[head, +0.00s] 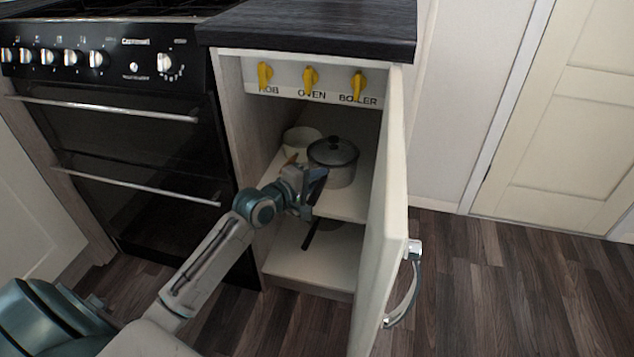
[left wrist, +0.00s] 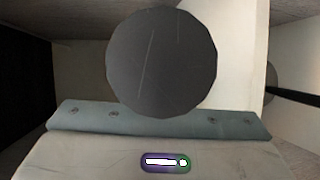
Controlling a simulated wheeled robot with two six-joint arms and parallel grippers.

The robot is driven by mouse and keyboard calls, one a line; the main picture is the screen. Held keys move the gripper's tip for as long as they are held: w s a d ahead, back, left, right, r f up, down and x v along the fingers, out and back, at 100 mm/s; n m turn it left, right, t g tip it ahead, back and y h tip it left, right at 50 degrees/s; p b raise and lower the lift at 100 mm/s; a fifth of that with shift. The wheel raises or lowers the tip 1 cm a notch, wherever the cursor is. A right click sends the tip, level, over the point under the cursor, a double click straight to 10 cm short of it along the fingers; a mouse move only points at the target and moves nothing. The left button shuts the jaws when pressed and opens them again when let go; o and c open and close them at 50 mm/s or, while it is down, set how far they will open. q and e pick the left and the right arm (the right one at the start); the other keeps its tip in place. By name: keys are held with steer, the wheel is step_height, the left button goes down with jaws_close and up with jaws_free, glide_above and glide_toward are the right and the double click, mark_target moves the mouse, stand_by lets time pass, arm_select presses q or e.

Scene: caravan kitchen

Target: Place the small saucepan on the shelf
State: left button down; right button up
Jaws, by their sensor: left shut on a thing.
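The small saucepan (head: 341,174), grey with a dark lid, is inside the open cabinet at the level of the upper shelf (head: 347,205). I cannot tell whether its base rests on the shelf or is slightly above it. My left gripper (head: 308,190) is at the front left of the saucepan, shut on what looks like its dark handle; the fingers hide most of the grip. My right gripper is not in view.
A pale pot (head: 300,139) stands behind on the left of the upper shelf. A dark pan with a handle (head: 311,236) lies on the lower shelf. The open cabinet door (head: 384,215) stands close on the right. The black oven (head: 125,140) is on the left.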

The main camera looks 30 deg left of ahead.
arm_select(q)
steer(key=c, duration=1.3)
jaws_free()
steer(key=shift+s, duration=0.15)
